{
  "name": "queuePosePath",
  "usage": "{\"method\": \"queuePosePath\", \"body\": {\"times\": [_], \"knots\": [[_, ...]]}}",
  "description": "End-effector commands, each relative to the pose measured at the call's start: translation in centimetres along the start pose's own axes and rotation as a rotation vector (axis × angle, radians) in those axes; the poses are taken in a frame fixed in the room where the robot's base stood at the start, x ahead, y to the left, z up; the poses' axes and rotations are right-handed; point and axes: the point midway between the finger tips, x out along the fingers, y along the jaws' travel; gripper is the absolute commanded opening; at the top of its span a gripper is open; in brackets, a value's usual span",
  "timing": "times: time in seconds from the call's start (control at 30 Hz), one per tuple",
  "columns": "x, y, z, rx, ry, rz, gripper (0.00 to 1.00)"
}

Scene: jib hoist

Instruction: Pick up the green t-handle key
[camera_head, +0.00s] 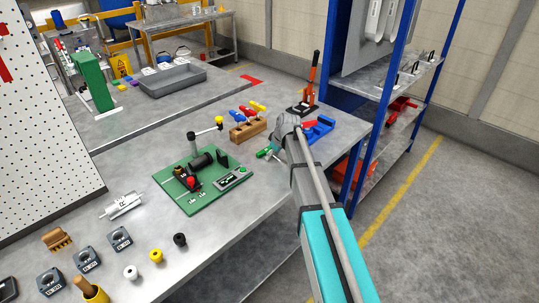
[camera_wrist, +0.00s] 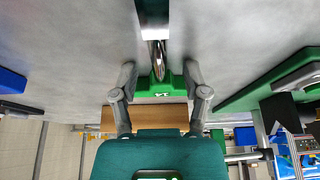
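The green t-handle key (camera_wrist: 162,88) shows in the wrist view with "14" on its handle and a shiny metal shaft. It lies between the two fingers of my gripper (camera_wrist: 160,74). The fingers are spread, one on each side of the handle, and I see no clear grip on it. In the head view a small green part of the key (camera_head: 263,153) shows at the left of my gripper (camera_head: 274,152), on the bench top. My arm and gripper hide the rest of it there.
A wooden rack (camera_head: 249,130) with red, blue and yellow handles stands just behind. A green board (camera_head: 205,200) with a post and fittings lies to the left. A blue holder (camera_head: 320,129) and a red-handled press (camera_head: 306,98) stand behind right.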

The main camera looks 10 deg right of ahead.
Motion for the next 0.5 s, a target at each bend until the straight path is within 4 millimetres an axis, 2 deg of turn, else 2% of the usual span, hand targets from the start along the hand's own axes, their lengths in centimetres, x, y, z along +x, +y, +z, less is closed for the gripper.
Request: {"method": "queuePosePath", "body": {"times": [0.03,0.2,0.3,0.5], "knots": [[0.00,0.00,-0.01,0.000,0.000,0.000,0.47],[0.01,-0.01,-0.01,0.000,0.000,0.000,0.15],[0.02,-0.02,-0.01,0.000,0.000,0.000,0.00],[0.04,-0.03,-0.01,-0.001,-0.001,0.000,0.00]]}}
